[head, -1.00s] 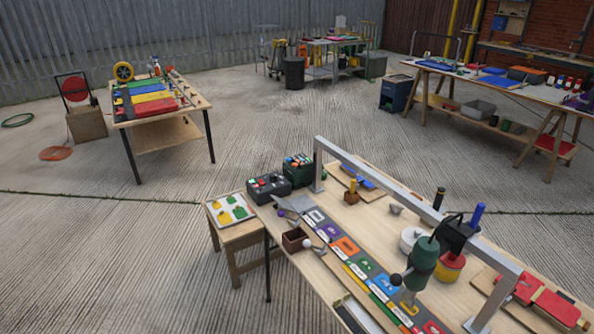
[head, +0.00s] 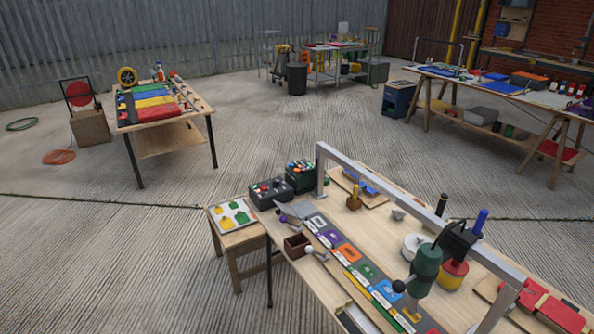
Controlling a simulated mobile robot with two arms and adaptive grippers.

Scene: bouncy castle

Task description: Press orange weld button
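Two small control boxes stand at the far left corner of the near workbench (head: 385,221). One is a dark grey box (head: 270,193) with several small coloured buttons on top, red ones among them. Just behind it to the right is a dark green box (head: 299,175) with several coloured buttons, including red, green and pale ones. The buttons are too small to tell which is the orange weld button. Neither of my grippers shows in the head view.
A grey metal frame (head: 400,206) spans the bench. A small side table (head: 240,241) holds a tray. Open concrete lies beyond.

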